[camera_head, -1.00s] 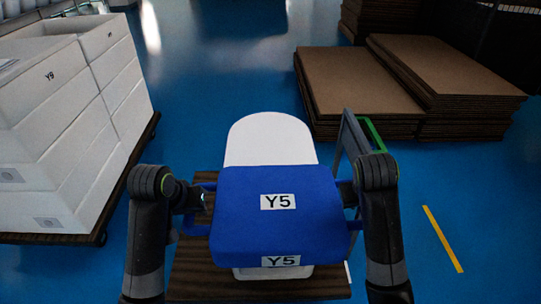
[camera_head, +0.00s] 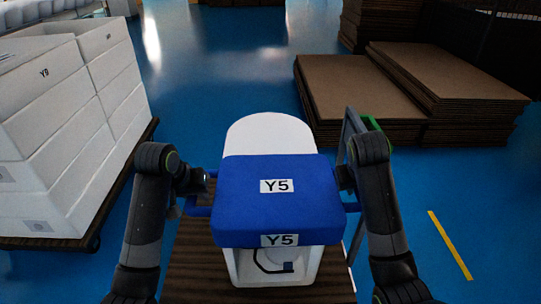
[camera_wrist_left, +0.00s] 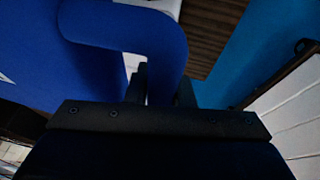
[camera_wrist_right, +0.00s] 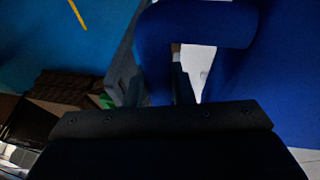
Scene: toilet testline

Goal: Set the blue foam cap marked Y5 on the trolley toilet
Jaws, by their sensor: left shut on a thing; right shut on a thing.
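The blue foam cap (camera_head: 275,205) has white Y5 labels on its top and front edge. It is held level between my two grippers, over the white toilet (camera_head: 270,136) on the brown trolley (camera_head: 205,262). The toilet's rounded part shows behind the cap and its open front shows below. Whether the cap touches the toilet cannot be told. My left gripper (camera_wrist_left: 160,85) is shut on the cap's left blue handle loop (camera_wrist_left: 165,45). My right gripper (camera_wrist_right: 160,85) is shut on its right handle loop (camera_wrist_right: 195,25).
White stacked boxes (camera_head: 60,150) stand on a dark pallet at the left. Brown cardboard stacks (camera_head: 440,80) lie at the back right. A grey trolley frame with a green part (camera_head: 371,124) rises beside my right arm. Blue floor is open behind the toilet.

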